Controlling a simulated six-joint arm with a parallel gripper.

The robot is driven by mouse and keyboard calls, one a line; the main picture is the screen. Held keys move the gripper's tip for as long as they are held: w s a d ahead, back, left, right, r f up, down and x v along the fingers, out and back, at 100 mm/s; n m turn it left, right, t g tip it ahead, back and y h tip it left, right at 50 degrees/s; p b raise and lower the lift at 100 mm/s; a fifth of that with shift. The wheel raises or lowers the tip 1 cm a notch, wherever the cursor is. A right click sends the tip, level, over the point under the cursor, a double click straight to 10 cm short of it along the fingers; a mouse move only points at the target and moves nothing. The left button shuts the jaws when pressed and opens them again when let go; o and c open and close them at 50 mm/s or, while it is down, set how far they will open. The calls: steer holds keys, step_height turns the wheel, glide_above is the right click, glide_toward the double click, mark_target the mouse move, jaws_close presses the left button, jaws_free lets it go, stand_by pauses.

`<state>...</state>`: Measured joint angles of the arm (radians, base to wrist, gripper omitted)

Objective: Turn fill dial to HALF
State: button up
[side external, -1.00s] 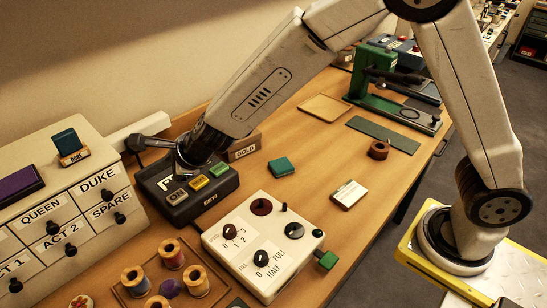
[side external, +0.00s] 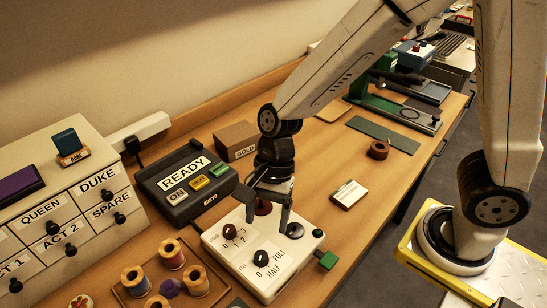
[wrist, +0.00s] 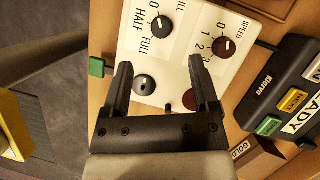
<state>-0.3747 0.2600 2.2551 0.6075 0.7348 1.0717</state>
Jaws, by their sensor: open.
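The fill dial (side external: 260,257) is a black knob near the front of a cream control panel (side external: 227,261), with 0, HALF and FULL printed around it. It shows clear of my fingers in the wrist view (wrist: 161,24); I cannot tell for sure where its pointer is set. My gripper (side external: 267,218) points down over the back part of the panel, behind the fill dial. Its fingers are apart and hold nothing; the dial lies beyond the fingertips in the wrist view (wrist: 160,68).
The panel also has a speed dial (side external: 229,231), a dark red button (side external: 263,208), a black round knob (side external: 295,230) and a green block (side external: 328,261) at its side. A READY console (side external: 187,186) stands behind. Thread spools (side external: 196,280) lie left.

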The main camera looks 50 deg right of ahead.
mark_target(261, 255)
steer(key=shift+f, duration=0.1)
steer(key=shift+x, duration=3.8)
steer(key=shift+a, duration=0.15)
steer(key=shift+w, duration=0.1)
jaws_close()
